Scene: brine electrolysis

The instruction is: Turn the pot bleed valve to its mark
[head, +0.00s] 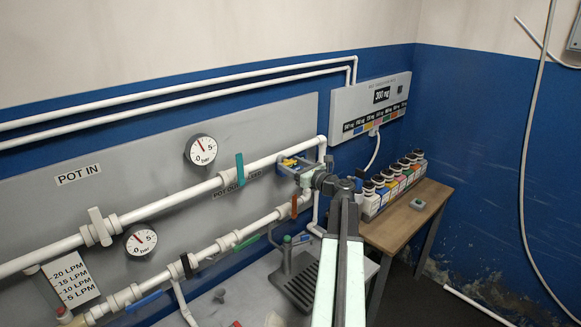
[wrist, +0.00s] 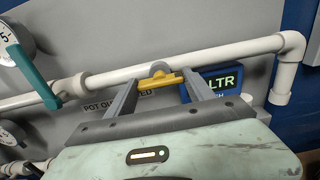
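The yellow valve handle (wrist: 160,81) sits below the upper white pipe, above a partly hidden label (wrist: 108,103) that starts "POT OU". The handle lies nearly level, with its left end slightly lower. My gripper (wrist: 158,78) is open, with one finger on each side of the handle. The handle's right end is close to the right finger; I cannot tell whether they touch. In the head view the yellow handle (head: 290,162) shows at my gripper (head: 288,167), partly covered by it. I cannot make out the valve's mark.
A teal lever (wrist: 33,76) stands to the left on the upper pipe (wrist: 230,54). A lower pipe with an orange lever (head: 294,206) runs below. A wooden table (head: 405,222) with several bottles stands at right.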

